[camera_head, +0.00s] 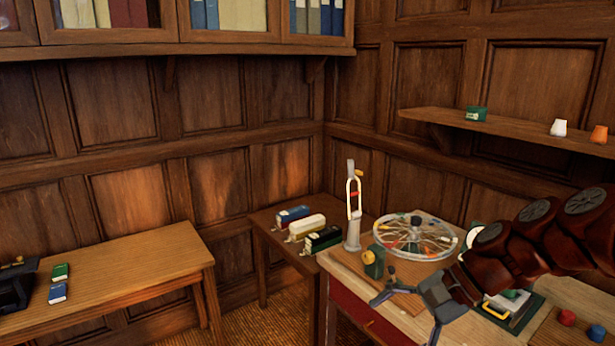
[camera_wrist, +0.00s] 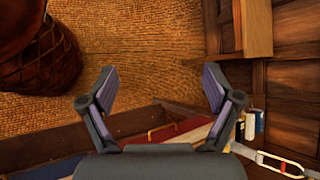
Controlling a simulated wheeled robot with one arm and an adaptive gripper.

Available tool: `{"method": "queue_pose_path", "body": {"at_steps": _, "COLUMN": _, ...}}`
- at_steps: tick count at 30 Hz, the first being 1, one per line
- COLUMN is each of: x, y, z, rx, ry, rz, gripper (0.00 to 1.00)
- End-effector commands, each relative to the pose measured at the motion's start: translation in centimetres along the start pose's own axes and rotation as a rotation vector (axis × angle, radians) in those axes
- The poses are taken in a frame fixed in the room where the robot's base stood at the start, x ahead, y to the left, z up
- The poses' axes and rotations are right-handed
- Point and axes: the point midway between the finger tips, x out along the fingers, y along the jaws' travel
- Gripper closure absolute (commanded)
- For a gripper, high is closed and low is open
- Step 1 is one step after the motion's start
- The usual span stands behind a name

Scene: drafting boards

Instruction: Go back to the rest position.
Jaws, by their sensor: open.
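My gripper (camera_head: 406,316) is open, with nothing between its fingers. In the head view it hangs at the front left edge of the wooden worktable (camera_head: 345,268), and my arm reaches in from the right. In the wrist view the two fingers (camera_wrist: 158,82) are spread wide, with woven floor matting behind them.
On the worktable stand a spoked wheel (camera_head: 415,236), a pale upright stand (camera_head: 352,232) and a green cylinder (camera_head: 373,264). A side table (camera_head: 270,232) holds several box-like items. A bench (camera_head: 150,262) is at left, a wall shelf (camera_head: 500,127) at right. Floor (camera_head: 268,323) shows between the tables.

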Motion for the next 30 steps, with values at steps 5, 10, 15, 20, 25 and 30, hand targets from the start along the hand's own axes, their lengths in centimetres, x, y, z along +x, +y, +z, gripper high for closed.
{"method": "queue_pose_path", "body": {"at_steps": 5, "x": 3.1, "y": 4.7, "z": 3.9, "rx": -0.206, "ry": 0.051, "rz": 0.212, "gripper": 0.11}}
{"method": "queue_pose_path", "body": {"at_steps": 10, "x": 4.5, "y": 10.0, "z": 6.1, "rx": -0.391, "ry": 0.089, "rz": 0.406, "gripper": 0.11}}
{"method": "queue_pose_path", "body": {"at_steps": 15, "x": 4.4, "y": 15.5, "z": 7.3, "rx": -0.559, "ry": 0.124, "rz": 0.593, "gripper": 0.11}}
{"method": "queue_pose_path", "body": {"at_steps": 20, "x": 3.6, "y": 19.6, "z": 7.6, "rx": -0.681, "ry": 0.144, "rz": 0.732, "gripper": 0.11}}
{"method": "queue_pose_path", "body": {"at_steps": 25, "x": 3.0, "y": 22.1, "z": 7.6, "rx": -0.745, "ry": 0.148, "rz": 0.814, "gripper": 0.11}}
{"method": "queue_pose_path", "body": {"at_steps": 30, "x": 2.7, "y": 22.6, "z": 7.6, "rx": -0.761, "ry": 0.15, "rz": 0.833, "gripper": 0.11}}
